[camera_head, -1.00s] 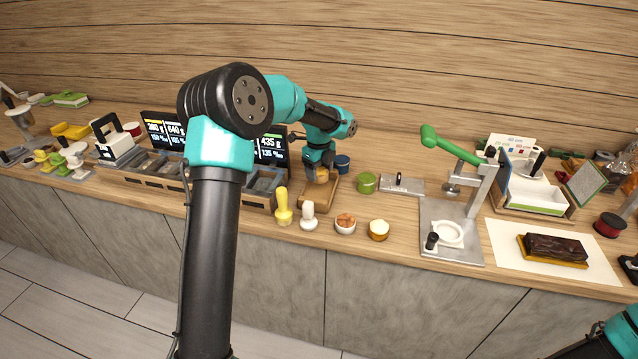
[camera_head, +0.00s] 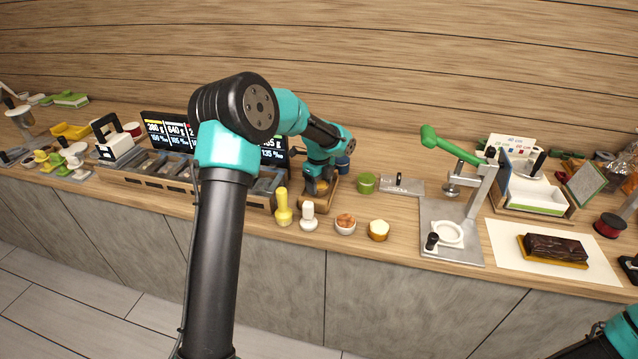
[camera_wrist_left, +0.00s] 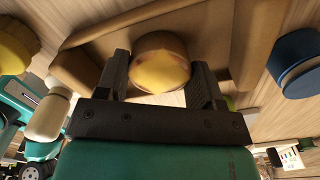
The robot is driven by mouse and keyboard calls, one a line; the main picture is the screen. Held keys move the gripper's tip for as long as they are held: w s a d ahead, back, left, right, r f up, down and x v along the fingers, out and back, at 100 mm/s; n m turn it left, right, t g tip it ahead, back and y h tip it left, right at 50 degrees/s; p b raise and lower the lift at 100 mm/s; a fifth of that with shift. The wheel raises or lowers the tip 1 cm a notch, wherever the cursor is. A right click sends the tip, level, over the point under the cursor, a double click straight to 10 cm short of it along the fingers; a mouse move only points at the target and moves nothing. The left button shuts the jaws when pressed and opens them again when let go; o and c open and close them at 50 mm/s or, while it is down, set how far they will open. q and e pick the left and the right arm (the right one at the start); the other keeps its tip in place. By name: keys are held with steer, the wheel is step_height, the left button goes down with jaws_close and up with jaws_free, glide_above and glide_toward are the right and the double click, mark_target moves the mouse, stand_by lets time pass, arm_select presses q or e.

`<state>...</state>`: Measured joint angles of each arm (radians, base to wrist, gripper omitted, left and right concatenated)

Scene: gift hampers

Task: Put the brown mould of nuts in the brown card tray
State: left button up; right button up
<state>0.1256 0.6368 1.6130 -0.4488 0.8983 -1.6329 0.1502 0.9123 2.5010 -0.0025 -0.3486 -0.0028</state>
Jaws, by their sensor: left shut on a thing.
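My left gripper (camera_head: 320,188) is shut on a small round mould, taken as the brown mould of nuts (camera_wrist_left: 160,70). In the left wrist view, the mould has a brown rim and a yellowish face between the two fingers (camera_wrist_left: 160,85). The brown card tray (camera_head: 312,208) stands on the counter below the gripper. Its folded walls show around the mould in the left wrist view (camera_wrist_left: 80,68). The mould is low over or inside the tray; I cannot tell whether it touches the bottom. In the head view the gripper mostly hides it. My right gripper is out of view.
A blue pot (camera_head: 343,165) and green pot (camera_head: 366,184) are close. A lever press (camera_head: 470,215) stands further right.

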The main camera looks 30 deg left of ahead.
mark_target(319, 184)
arm_select(q)
steer(key=o, duration=0.9)
steer(key=shift+o, duration=0.2)
step_height(319, 184, up, 12)
steer(key=shift+r, duration=0.1)
stand_by(0.4)
